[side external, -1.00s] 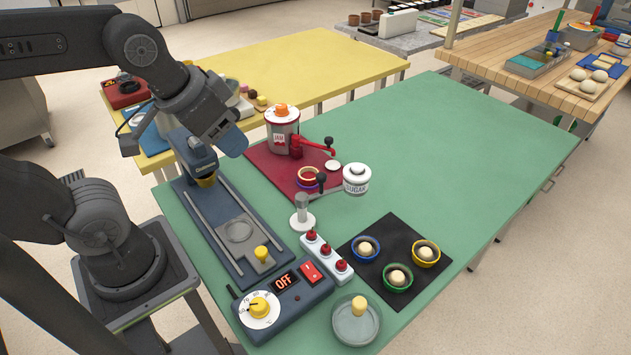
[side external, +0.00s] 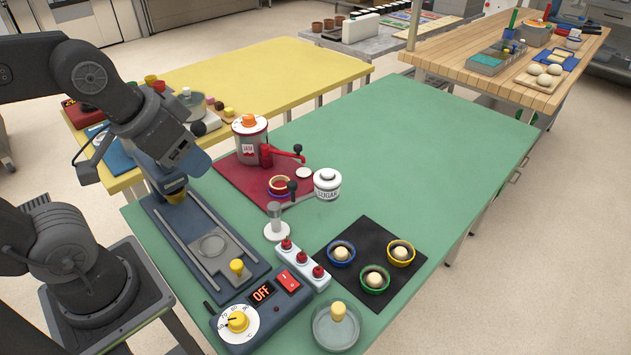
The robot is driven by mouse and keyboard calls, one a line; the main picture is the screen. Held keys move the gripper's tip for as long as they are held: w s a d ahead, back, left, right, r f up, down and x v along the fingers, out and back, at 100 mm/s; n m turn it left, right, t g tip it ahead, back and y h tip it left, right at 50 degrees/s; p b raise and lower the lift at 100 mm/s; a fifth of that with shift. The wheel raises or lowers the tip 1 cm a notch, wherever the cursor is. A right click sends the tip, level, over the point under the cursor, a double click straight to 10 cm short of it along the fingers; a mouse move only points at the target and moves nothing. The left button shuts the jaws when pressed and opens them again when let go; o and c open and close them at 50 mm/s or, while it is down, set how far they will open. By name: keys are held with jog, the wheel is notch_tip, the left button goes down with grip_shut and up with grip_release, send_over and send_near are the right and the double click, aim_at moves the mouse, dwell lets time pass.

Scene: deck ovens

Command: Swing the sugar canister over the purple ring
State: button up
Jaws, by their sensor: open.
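The white sugar canister (side external: 327,186), with a dark-lettered SUGAR label and a lid, is upright at the right corner of the red board (side external: 234,176). A thin grey bar with a black knob (side external: 292,186) seems to run to it from the left. The purple ring (side external: 279,193) shows only partly, around the base of a red cup-like rim, left of the canister and apart from it. My gripper (side external: 190,160) is at the upper left, above the blue-grey machine and well away from the canister. It is open, though its fingers are hard to make out.
A jam pot (side external: 250,140) with a red lever stands behind the ring. A clear-topped stand (side external: 276,222) and a white strip with red knobs (side external: 301,262) are in front. A black mat (side external: 350,286) holds three bowls. The green table (side external: 420,140) is clear at the right.

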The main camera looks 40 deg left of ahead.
jog(key=w+r+m+g, duration=0.1)
jog(key=w+m+g, duration=0.2)
jog(key=w+m, duration=0.45)
jog(key=m+g, duration=0.3)
jog(key=m, duration=0.2)
send_over(292, 183)
notch_tip(292, 183, down, 4)
jog(key=r, duration=0.1)
notch_tip(292, 183, down, 14)
jog(key=shift+f, duration=0.15)
grip_shut()
